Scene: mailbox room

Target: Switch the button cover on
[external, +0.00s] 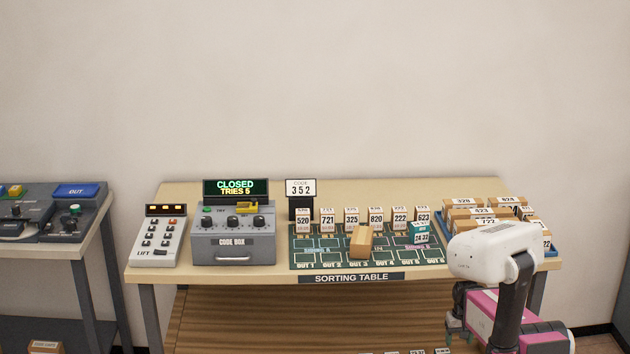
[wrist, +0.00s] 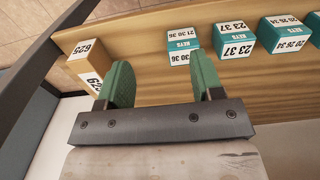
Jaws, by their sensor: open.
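No part is clearly labelled as the button cover. The grey code box (external: 233,240) stands on the sorting table with three dark knobs, a small green button (external: 207,210) and a yellow piece (external: 247,207) on top; whether that piece is a cover, I cannot tell. Its display (external: 235,188) reads CLOSED, TRIES 5. My gripper (wrist: 163,85) shows two green fingers spread apart with nothing between them in the wrist view. It is at the table's lower right in the external view, far from the code box and partly hidden by my arm.
A LIFT keypad (external: 160,236) stands left of the code box. A green mat (external: 300,258) holds numbered parcels. A separate console (external: 40,215) stands at far left. In the wrist view, teal KEYS boxes (wrist: 235,38) and a cardboard box (wrist: 87,58) sit on a wooden shelf (wrist: 150,35).

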